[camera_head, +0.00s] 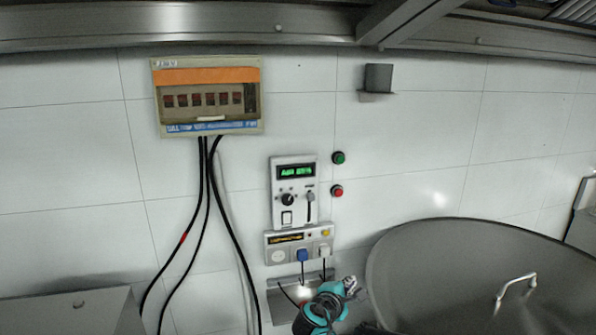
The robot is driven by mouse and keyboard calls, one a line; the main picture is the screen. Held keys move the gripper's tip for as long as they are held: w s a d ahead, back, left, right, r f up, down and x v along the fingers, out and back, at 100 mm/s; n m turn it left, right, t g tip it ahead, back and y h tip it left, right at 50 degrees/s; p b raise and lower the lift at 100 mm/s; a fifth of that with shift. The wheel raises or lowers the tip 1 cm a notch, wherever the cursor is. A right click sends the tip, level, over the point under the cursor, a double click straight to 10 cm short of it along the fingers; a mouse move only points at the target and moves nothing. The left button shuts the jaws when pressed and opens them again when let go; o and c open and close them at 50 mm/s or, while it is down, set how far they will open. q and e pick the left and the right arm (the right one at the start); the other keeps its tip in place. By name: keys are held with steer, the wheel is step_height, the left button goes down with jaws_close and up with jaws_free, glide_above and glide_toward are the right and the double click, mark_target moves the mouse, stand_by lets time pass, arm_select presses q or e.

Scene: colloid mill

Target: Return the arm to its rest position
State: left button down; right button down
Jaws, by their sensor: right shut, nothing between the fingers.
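My right gripper (352,288) shows at the bottom centre, at the end of a teal and dark arm part. It is small in view; its fingers are shut and empty. It is in front of the lower wall, below the socket panel (299,242) and just left of a large grey metal bowl (440,270). I cannot tell whether it touches anything. My left gripper is not in view.
A control box (293,200) with a green display is on the tiled wall, with a green button (338,158) and a red button (337,191) beside it. A breaker box (207,95) with hanging black cables (206,190) is upper left. A grey metal box (75,312) is lower left.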

steer(key=s+d+m+g+y, duration=0.1)
steer(key=s+d+m, duration=0.1)
steer(key=s, duration=0.3)
steer(key=s+d+m+g, duration=0.1)
steer(key=s+d+m, duration=0.1)
steer(key=s, duration=0.4)
steer(key=s+d+m+g+y, duration=0.1)
steer(key=s+d+m, duration=0.1)
steer(key=s+m, duration=0.2)
steer(key=shift+s+d+f+g+y, duration=0.1)
steer(key=shift+s+d+g+y, duration=0.05)
steer(key=shift+s, duration=0.35)
steer(key=shift+s+d+g+y, duration=0.1)
steer(key=shift+s+g+y, duration=0.05)
steer(key=shift+s, duration=0.3)
steer(key=s+a+f+m+y, duration=0.1)
steer(key=s+m, duration=0.3)
steer(key=s, duration=0.4)
steer(key=s+a+f+m+g+y, duration=0.1)
steer(key=s+a+f+m+y, duration=0.1)
steer(key=s, duration=0.6)
step_height(320, 180, down, 2)
steer(key=m+y, duration=0.1)
steer(key=m, duration=0.1)
steer(key=shift+m+g, duration=0.3)
